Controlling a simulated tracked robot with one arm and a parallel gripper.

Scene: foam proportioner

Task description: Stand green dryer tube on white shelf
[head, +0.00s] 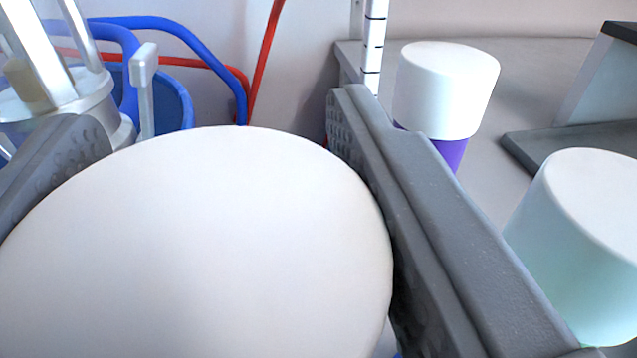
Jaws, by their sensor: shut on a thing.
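My gripper (212,130) is shut on a large white round-capped thing (200,245), with one grey finger on each side. The cap fills the lower left and hides the body below it. A small blue sliver shows at its lower right edge. At the right, outside my right finger, stands another white-capped tube (585,240). Its lower part has a pale green tint and a thin green line shows at the bottom, so it may be a green tube. A pale grey-white surface (490,195), possibly the white shelf, lies to the right of my gripper.
A white-capped purple tube (445,95) stands on the surface just beyond my right finger. A dark-based grey stand (590,130) is at the right. A marked white rod (374,45) rises behind. Blue hoses (190,40), a red hose (265,55) and a clear-and-metal apparatus (60,80) are at the left.

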